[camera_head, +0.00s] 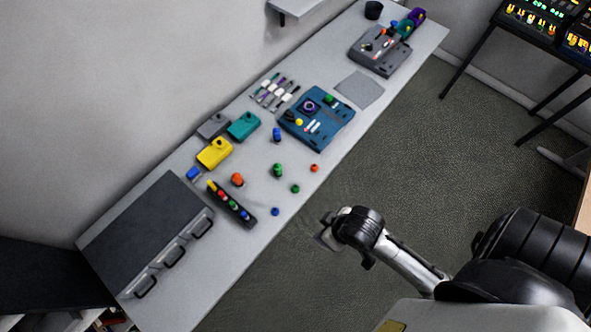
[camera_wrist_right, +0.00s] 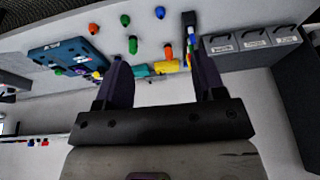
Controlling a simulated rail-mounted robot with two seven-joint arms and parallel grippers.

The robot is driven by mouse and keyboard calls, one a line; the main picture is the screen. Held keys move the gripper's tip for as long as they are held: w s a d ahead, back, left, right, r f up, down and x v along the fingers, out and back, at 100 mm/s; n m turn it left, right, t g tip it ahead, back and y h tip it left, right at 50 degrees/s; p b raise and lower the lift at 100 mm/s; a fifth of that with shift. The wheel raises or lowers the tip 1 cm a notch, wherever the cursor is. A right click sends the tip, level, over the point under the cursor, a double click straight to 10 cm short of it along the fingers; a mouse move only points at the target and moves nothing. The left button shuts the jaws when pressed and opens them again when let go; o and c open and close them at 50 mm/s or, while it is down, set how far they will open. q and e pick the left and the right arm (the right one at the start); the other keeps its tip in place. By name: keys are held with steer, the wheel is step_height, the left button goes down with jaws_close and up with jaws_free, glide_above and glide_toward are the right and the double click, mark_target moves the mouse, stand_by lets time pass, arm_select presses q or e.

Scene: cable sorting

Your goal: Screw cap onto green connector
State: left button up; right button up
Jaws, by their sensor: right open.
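The green connector (camera_head: 278,169) stands upright on the grey table, and it also shows in the right wrist view (camera_wrist_right: 133,45). A small green cap (camera_head: 295,188) lies apart from it, nearer the table's front edge; the wrist view shows it too (camera_wrist_right: 125,20). My right gripper (camera_head: 325,236) is out past the table's front edge, away from both. In the wrist view its two fingers (camera_wrist_right: 160,72) are spread with nothing between them. My left gripper is in neither view.
An orange cap (camera_head: 314,168) and a blue cap (camera_head: 275,211) lie near the green cap. An orange connector (camera_head: 237,180) and a dark rack (camera_head: 231,204) stand to the left. A blue device (camera_head: 316,119) lies behind. The table's front edge is clear around the caps.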

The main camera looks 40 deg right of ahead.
steer(key=w+a+f+m+g+y+b, duration=0.15)
steer(key=w+a+f+m+b, duration=0.25)
steer(key=w+f+b, duration=0.95)
steer(key=w+d+f+m+g+h+b, duration=0.2)
steer(key=w+d+f+m+b, duration=0.2)
steer(key=w+d+m+b, duration=0.5)
steer(key=d+m+b, duration=0.1)
steer(key=d+b, duration=0.3)
steer(key=shift+w+m, duration=0.3)
steer(key=shift+w, duration=0.05)
steer(key=shift+f+h, duration=0.2)
steer(key=shift+h, duration=0.05)
steer(key=b, duration=0.2)
glide_above(295, 189)
step_height(295, 189, down, 7)
steer(key=shift+w+d+f, duration=0.1)
steer(key=shift+f, duration=0.65)
